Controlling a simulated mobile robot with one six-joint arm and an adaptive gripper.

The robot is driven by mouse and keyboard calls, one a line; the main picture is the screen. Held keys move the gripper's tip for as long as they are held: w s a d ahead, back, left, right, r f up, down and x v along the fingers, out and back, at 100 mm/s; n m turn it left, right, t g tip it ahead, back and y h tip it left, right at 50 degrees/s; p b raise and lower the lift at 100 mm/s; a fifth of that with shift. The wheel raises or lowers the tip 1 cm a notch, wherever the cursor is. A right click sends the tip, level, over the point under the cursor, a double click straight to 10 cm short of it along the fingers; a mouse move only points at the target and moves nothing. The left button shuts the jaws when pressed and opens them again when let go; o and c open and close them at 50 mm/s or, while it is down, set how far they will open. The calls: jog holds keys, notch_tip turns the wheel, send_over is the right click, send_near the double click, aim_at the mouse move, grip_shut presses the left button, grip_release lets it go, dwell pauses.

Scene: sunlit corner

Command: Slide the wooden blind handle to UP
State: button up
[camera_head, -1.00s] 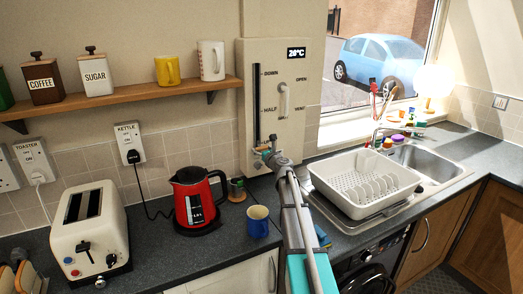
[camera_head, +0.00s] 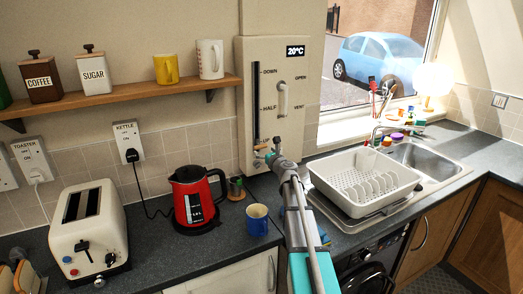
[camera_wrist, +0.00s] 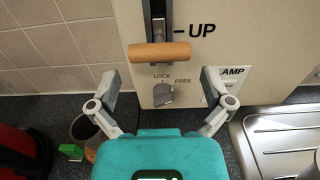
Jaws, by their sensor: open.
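The wooden blind handle (camera_wrist: 160,53) is a short horizontal bar at the bottom of a dark vertical slot (camera_head: 257,110) on the cream panel (camera_head: 270,75). In the wrist view it sits slightly below the UP mark (camera_wrist: 195,30). My gripper (camera_wrist: 160,75) is open and empty, its fingers spread wide below and to either side of the handle, not touching it. In the head view my gripper (camera_head: 272,153) is at the panel's lower edge and partly hides that area. A grey knob (camera_wrist: 163,95) below the handle is marked LOCK and FREE; I cannot tell its setting.
A white dish rack (camera_head: 362,178) is close on the right by the sink. A shelf (camera_head: 120,97) is at upper left.

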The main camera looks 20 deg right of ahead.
jog(key=s, duration=0.8)
jog(key=shift+s, duration=0.25)
jog(key=shift+d, duration=0.1)
jog(key=s+a+f+n+g+y, duration=0.2)
jog(key=s+a+f+n+g, duration=0.1)
jog(key=a+n, duration=0.4)
jog(key=s+a+f+n+g+y, duration=0.2)
jog(key=a+f+n+g, duration=0.15)
jog(key=a+n, duration=0.35)
jog(key=s+a+f+n+g+y, duration=0.25)
jog(key=a+f+n, duration=0.2)
jog(key=a, duration=0.45)
jog(key=s+a+f+n+g, duration=0.1)
jog(key=s+n, duration=0.2)
jog(key=s+a+f+n+g+h, duration=0.1)
jog(key=s+a+f+n+g, duration=0.1)
jog(key=n, duration=0.1)
jog(key=s+a+f+n+g+h, duration=0.1)
jog(key=s+a+n, duration=0.1)
jog(key=s+n, duration=0.1)
jog(key=shift+s+a+f, duration=0.2)
jog(key=shift+s+f, duration=0.1)
jog(key=shift+s, duration=0.05)
jog(key=s+f+n+g+h, duration=0.3)
jog(key=s+n+g+h, duration=0.2)
jog(key=s+n, duration=0.3)
jog(key=s, duration=0.3)
jog(key=shift+a, duration=0.15)
dwell(1.9)
